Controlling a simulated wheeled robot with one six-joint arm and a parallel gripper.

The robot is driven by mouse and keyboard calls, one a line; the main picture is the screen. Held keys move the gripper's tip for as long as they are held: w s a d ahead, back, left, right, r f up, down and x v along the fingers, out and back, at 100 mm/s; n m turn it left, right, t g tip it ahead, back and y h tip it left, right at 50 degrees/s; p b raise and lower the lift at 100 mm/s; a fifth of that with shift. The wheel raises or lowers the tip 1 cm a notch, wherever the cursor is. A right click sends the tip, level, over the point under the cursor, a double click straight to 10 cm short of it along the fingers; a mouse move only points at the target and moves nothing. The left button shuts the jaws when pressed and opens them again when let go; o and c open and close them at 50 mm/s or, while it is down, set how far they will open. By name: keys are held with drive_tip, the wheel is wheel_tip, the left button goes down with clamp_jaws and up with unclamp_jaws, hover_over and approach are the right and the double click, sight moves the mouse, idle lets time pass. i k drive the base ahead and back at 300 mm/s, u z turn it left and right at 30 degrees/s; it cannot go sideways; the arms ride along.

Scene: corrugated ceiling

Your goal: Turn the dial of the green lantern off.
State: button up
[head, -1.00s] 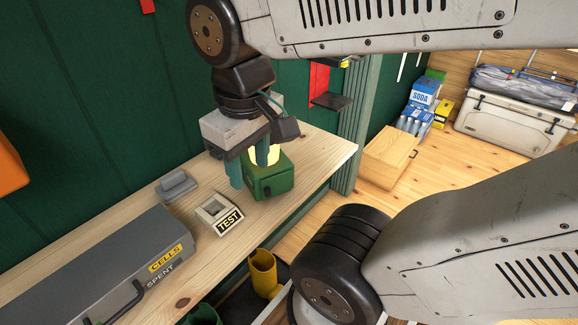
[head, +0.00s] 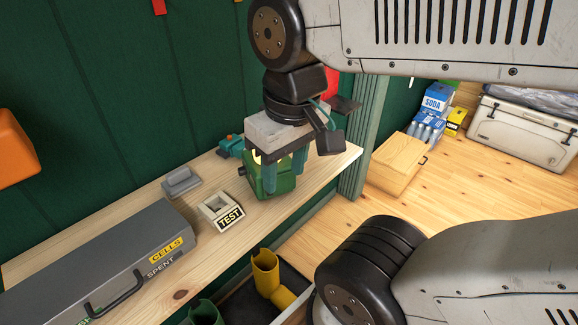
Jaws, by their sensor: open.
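The green lantern (head: 282,185) stands upright near the right end of the wooden bench. A bit of its yellow glow (head: 257,158) shows beneath my gripper. My gripper (head: 285,181) points down at the lantern, its two teal fingers apart, one over the lantern's front and one towards its right side. I cannot tell whether they touch it. A small dark piece (head: 241,171) shows at the lantern's left; I cannot tell whether it is the dial. Much of the lantern's top is hidden by my gripper.
On the bench (head: 130,215) are a cream TEST block (head: 222,211), a grey piece (head: 181,181), a teal object (head: 231,146) and a grey CELLS/SPENT case (head: 100,260). Yellow (head: 266,270) and green boots stand below. A green wall is behind.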

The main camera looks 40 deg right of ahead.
sight(241, 171)
drive_tip(key=u, duration=1.6)
drive_tip(key=k, duration=1.15)
drive_tip(key=z, duration=1.5)
drive_tip(key=i, duration=1)
drive_tip(key=u, duration=0.05)
